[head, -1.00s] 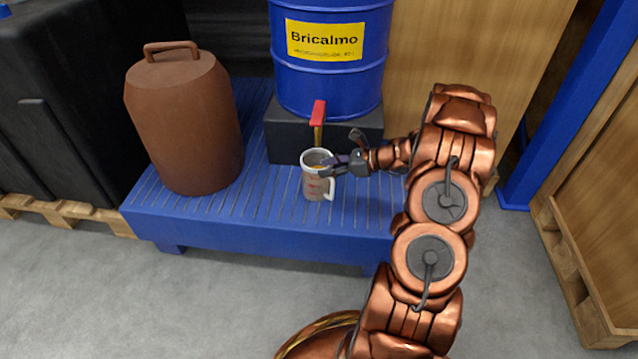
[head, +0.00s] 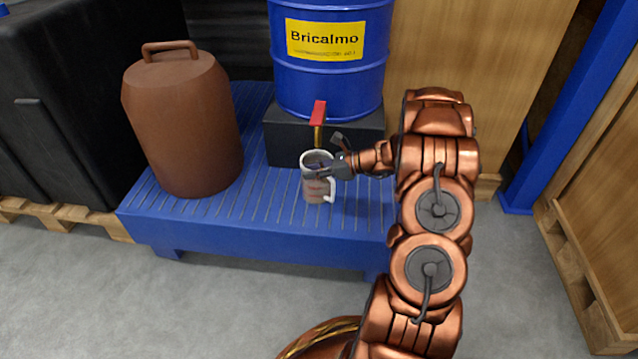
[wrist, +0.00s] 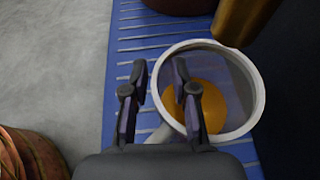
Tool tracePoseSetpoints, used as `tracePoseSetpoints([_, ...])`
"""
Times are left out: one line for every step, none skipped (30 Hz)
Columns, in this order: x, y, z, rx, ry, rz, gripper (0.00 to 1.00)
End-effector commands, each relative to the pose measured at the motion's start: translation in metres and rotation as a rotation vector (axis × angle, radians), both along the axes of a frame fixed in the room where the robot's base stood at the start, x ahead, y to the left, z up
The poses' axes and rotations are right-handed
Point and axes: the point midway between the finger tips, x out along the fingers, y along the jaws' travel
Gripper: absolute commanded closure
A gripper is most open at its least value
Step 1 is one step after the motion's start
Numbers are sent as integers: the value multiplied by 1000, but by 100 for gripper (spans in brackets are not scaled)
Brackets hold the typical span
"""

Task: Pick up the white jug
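The white jug (head: 318,190) stands upright on the slatted blue platform, its handle at the right front in the head view. In the wrist view the jug's rim (wrist: 258,95) is seen from above, with orange-brown liquid inside. My gripper (head: 326,170) is at the jug's rim from the right. In the wrist view my gripper (wrist: 160,78) is open, one finger left of the rim and the other over the jug's mouth, with the near-left wall between them. The handle is partly hidden under the fingers. I cannot tell whether the fingers touch the jug.
A brass tap with a red lever (head: 318,113) hangs close behind the jug, below the blue drum (head: 330,75) on a black block (head: 284,140). A brown canister (head: 182,125) stands left on the blue platform (head: 215,215). A wooden crate is at right.

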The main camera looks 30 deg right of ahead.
Motion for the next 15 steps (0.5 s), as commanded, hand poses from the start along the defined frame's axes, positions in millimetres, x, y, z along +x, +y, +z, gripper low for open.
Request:
tracePoseSetpoints([0,0,0,0,0,0,81])
tracePoseSetpoints([0,0,0,0,0,0,84])
tracePoseSetpoints([0,0,0,0,0,0,89])
tracePoseSetpoints([0,0,0,0,0,0,92])
tracePoseSetpoints([0,0,0,0,0,0,95])
tracePoseSetpoints([0,0,0,0,0,0,99])
tracePoseSetpoints([0,0,0,0,0,0,100])
tracePoseSetpoints([0,0,0,0,0,0,100])
tracePoseSetpoints([0,0,0,0,0,0,100])
tracePoseSetpoints([0,0,0,0,0,0,100])
tracePoseSetpoints([0,0,0,0,0,0,100])
tracePoseSetpoints([0,0,0,0,0,0,100])
tracePoseSetpoints([0,0,0,0,0,0,100])
tracePoseSetpoints([0,0,0,0,0,0,100])
tracePoseSetpoints([0,0,0,0,0,0,100])
